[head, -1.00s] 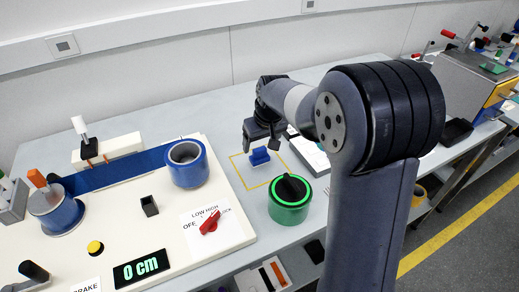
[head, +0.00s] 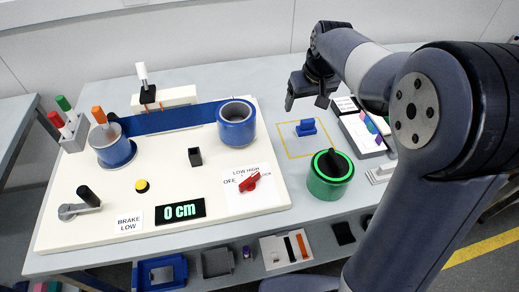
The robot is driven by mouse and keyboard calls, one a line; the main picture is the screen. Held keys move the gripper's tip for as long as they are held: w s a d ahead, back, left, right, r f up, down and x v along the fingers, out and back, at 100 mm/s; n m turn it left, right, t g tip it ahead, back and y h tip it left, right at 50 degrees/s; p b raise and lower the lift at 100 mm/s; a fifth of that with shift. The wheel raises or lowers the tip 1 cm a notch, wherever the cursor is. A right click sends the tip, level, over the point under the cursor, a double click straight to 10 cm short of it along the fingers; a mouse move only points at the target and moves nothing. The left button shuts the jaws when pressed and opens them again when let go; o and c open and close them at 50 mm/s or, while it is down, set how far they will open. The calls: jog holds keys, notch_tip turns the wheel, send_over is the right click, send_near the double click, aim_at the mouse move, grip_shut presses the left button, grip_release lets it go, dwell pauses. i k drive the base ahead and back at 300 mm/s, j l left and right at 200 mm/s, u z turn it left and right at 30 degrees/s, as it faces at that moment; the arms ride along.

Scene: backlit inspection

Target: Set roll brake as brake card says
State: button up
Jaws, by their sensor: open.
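The brake card (head: 128,223) lies at the front left of the cream board (head: 75,235) and reads "BRAKE LOW". The red brake knob (head: 249,182) sits on a white plate at the board's right, marked OFF, LOW, HIGH and one partly hidden word. The knob lies slanted, from lower left to upper right; which end is its pointer I cannot tell. My gripper (head: 306,102) is open and empty, above the table behind the board's right side, well away from the knob.
Blue web runs between two blue rolls (head: 236,122).

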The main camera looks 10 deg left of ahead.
aim_at(249, 184)
jog(key=u, duration=1.15)
